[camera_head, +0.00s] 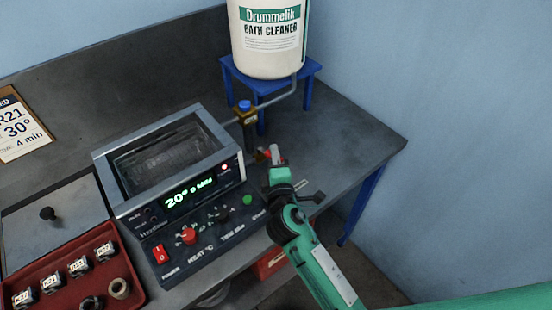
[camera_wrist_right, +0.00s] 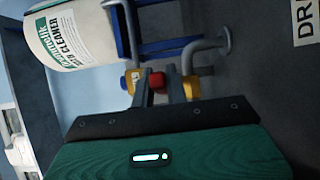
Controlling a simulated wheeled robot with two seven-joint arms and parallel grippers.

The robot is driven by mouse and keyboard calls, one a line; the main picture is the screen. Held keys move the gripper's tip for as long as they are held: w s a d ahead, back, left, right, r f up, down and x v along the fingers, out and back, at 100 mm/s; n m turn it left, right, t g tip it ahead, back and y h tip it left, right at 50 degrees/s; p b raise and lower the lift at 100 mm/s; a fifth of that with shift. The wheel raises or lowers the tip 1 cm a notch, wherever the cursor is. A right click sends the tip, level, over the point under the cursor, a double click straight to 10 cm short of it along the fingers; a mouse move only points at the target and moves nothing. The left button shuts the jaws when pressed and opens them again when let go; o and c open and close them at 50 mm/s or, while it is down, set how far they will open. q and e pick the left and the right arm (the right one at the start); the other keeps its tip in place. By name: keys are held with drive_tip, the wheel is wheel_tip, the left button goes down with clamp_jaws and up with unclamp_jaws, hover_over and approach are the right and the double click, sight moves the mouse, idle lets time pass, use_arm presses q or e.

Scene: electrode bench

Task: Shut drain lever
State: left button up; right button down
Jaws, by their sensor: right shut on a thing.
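The drain lever shows as a small red end (camera_head: 267,154) just right of the bath, at the tip of my right gripper (camera_head: 275,153). In the right wrist view the red end (camera_wrist_right: 157,80) sits between the two fingers of the right gripper (camera_wrist_right: 162,86), which is shut on it. A brass fitting (camera_wrist_right: 191,87) shows beside the fingers there. The fingers and gripper body hide most of the lever, so its angle cannot be told. My left gripper is not in view.
A metal bath (camera_head: 165,160) with a control panel stands left of my gripper. A blue-capped brass valve (camera_head: 245,112) and pipe lie behind it, below the cleaner canister (camera_head: 266,45) on a blue stand (camera_head: 308,72). A red tray (camera_head: 60,302) is at left. The bench's right part is clear.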

idle(0.4)
drive_tip(key=c, duration=1.7)
unclamp_jaws()
